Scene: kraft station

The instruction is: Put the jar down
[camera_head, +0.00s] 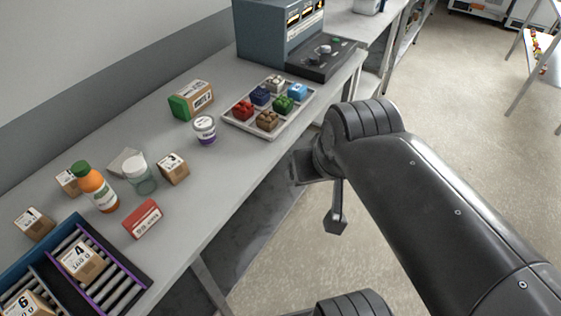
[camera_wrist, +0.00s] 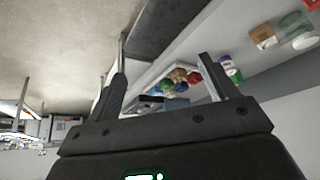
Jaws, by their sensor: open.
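A small white jar with a purple base (camera_head: 204,130) stands upright on the grey bench, left of a tray of colored blocks. My gripper (camera_head: 324,192) is off the bench's front edge, to the right of both jars, over the floor. In the wrist view my gripper (camera_wrist: 161,72) shows two spread fingers with nothing between them. The purple and white jar (camera_wrist: 230,68) appears right of the fingers, apart from them. The clear jar (camera_wrist: 297,28) is at that view's upper right.
The block tray (camera_head: 236,121) lies on the bench near a blue-grey machine (camera_head: 278,32). A green-ended box (camera_head: 191,100), small cartons (camera_head: 172,168), a red box (camera_head: 142,219) and an orange bottle (camera_head: 96,187) stand nearby. Bare bench lies in front of the purple and white jar.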

